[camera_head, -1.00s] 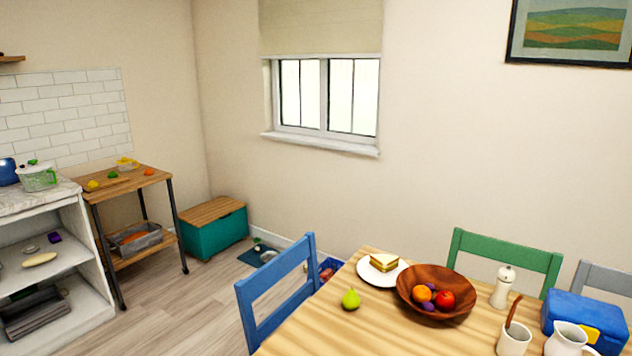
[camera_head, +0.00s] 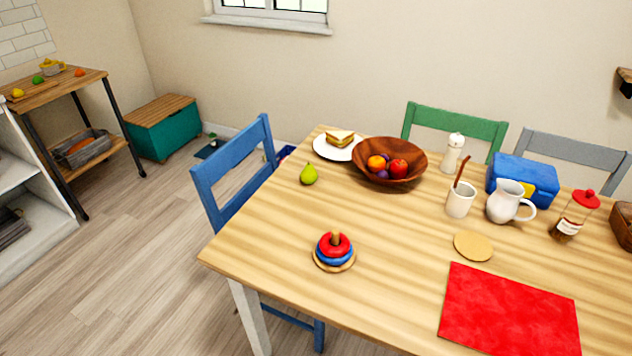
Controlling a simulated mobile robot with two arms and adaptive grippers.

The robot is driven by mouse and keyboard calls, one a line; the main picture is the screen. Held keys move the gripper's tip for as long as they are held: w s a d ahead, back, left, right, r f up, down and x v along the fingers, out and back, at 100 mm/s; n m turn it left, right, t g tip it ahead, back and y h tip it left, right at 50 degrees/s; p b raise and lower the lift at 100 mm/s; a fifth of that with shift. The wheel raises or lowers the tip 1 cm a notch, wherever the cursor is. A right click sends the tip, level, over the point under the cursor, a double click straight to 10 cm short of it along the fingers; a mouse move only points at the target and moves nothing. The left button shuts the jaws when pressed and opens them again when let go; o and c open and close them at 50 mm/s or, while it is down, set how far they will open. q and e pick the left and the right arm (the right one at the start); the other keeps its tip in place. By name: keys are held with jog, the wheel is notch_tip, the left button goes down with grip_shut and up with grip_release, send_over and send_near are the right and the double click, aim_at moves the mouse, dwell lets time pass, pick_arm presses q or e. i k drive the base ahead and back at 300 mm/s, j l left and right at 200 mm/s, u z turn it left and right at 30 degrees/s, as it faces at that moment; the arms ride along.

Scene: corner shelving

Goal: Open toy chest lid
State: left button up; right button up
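The toy chest (camera_head: 167,137) stands on the floor against the back wall, near the room's corner, at the left of the head view. Its body is teal and its wooden lid (camera_head: 160,109) is shut. The chest is across the room, beyond the table and left of the blue chair. Neither of my grippers is in the head view.
A wooden table (camera_head: 390,262) fills the right and front, with a fruit bowl (camera_head: 390,172), stacking rings (camera_head: 334,248) and a red mat (camera_head: 510,315). A blue chair (camera_head: 233,165) stands at its left. A wheelless-looking rack (camera_head: 85,130) is left of the chest. The floor (camera_head: 140,260) between is open.

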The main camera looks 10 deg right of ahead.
aim_at(147, 116)
jog(key=i+j+u, duration=0.4)
jog(key=j, duration=0.3)
jog(key=i+j+u, duration=0.4)
jog(key=j, duration=0.2)
jog(key=i+j+u, duration=0.4)
jog(key=i+z, duration=0.2)
jog(key=i, duration=0.3)
jog(key=i+j+z, duration=0.2)
jog(key=i, duration=0.25)
jog(key=i+j+z, duration=0.2)
jog(key=i, duration=0.25)
jog(key=i+l+z, duration=0.25)
jog(key=i+z, duration=0.2)
jog(key=i, duration=0.15)
jog(key=i+z, duration=0.45)
jog(key=i, duration=0.2)
jog(key=i+j+z, duration=0.15)
jog(key=i+z, duration=0.3)
jog(key=i, duration=0.2)
